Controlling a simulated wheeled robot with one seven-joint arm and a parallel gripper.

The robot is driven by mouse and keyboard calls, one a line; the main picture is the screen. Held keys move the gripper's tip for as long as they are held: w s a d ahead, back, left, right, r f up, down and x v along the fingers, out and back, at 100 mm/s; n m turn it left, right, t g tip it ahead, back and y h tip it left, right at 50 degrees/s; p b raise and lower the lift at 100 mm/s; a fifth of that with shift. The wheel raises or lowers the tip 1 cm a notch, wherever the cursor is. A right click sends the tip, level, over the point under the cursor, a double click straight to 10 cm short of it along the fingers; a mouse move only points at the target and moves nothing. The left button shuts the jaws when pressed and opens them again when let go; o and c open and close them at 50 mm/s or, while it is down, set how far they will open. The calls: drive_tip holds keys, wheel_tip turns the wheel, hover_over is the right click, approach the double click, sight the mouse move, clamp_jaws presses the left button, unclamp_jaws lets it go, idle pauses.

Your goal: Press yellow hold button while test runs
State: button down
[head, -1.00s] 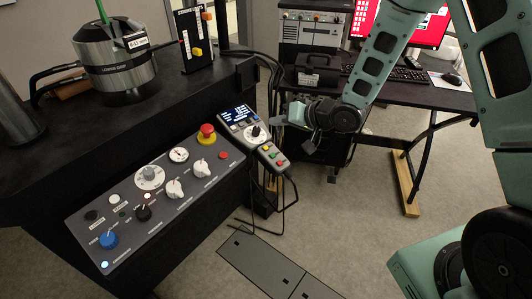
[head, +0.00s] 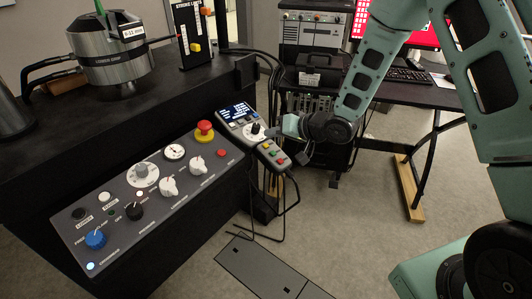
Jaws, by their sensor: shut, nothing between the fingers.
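A grey handheld control box (head: 236,116) with a lit screen and a black knob leans at the right end of the black bench. Small coloured buttons (head: 273,153), with green, red and yellow among them, sit at its lower end. They are too small to read any label. My gripper (head: 273,132) is shut and empty. It reaches in from the right, with its tips just beside the knob and above the coloured buttons. I cannot tell whether the tips touch the box; they seem apart from the buttons.
A sloped control panel (head: 122,207) with dials and a red emergency knob (head: 204,131) lies to the left. A steel cylinder (head: 110,60) and a black stand with a yellow block (head: 196,47) are behind. Black cables hang below the box. A desk (head: 425,95) stands at the right.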

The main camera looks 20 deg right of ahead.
sight(272, 151)
drive_tip(key=shift+w+a+f+b, duration=0.1)
drive_tip(key=shift+w+f+b, duration=0.1)
drive_tip(key=shift+f, duration=0.35)
drive_tip(key=shift+w+a+f+b, duration=0.1)
drive_tip(key=shift+f+b, duration=0.1)
drive_tip(key=shift+f, duration=0.35)
idle(1.1)
drive_tip(key=shift+f, duration=0.4)
drive_tip(key=shift+w+f+b, duration=0.1)
drive_tip(key=shift+f+b, duration=0.25)
idle(0.5)
drive_tip(key=shift+r, duration=0.15)
drive_tip(key=shift+s+r+p, duration=0.2)
drive_tip(key=shift+r+p, duration=0.45)
drive_tip(key=shift+p, duration=0.1)
drive_tip(key=shift+r, duration=0.1)
